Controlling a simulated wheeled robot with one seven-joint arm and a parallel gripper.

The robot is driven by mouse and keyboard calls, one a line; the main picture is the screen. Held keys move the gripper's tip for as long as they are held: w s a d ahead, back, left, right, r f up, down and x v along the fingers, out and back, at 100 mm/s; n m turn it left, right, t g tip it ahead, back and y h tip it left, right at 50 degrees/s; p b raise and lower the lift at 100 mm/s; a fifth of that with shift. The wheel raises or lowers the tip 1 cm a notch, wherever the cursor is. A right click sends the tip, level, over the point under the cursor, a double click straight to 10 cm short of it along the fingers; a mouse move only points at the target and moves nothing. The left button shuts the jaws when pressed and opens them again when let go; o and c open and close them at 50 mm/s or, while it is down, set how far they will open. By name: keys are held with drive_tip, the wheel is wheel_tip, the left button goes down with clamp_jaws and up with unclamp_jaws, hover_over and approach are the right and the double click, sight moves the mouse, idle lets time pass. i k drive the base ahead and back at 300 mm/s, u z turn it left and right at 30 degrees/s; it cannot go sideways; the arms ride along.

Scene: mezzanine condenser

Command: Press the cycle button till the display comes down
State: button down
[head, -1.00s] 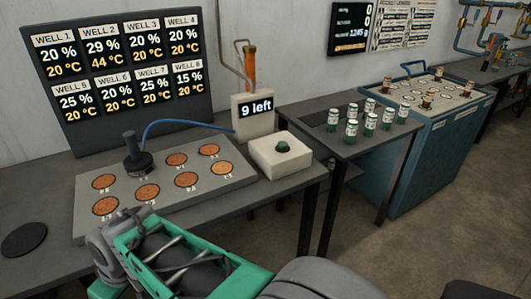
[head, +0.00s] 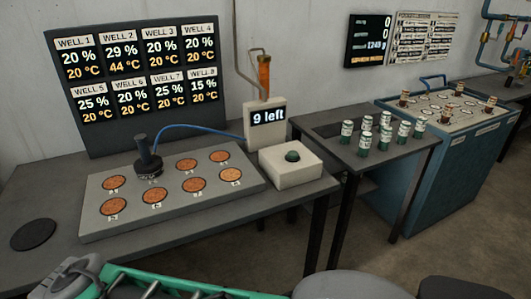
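The cycle button appears to be the dark green dome (head: 292,156) on a white box (head: 291,171) at the right end of the near table. A small display (head: 268,115) reading "9 left" stands on a white post unit just behind it. A large dark display (head: 139,80) on the wall side lists several wells with percentages and temperatures; well 2 reads 29 % and 44 °C. Part of my green and grey arm shows at the bottom edge, well short of the button. My gripper's fingers are not in view.
A grey plate (head: 245,183) with copper-coloured wells and a black plunger-like head (head: 148,161) on a blue hose lies left of the button. A black disc (head: 33,234) lies at far left. Green-and-white cans (head: 365,139) stand on the table to the right, beside a blue cabinet (head: 459,175).

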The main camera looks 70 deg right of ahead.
sight(293, 154)
drive_tip(key=u, duration=1.6)
drive_tip(key=k, duration=1.25)
drive_tip(key=z, duration=1.95)
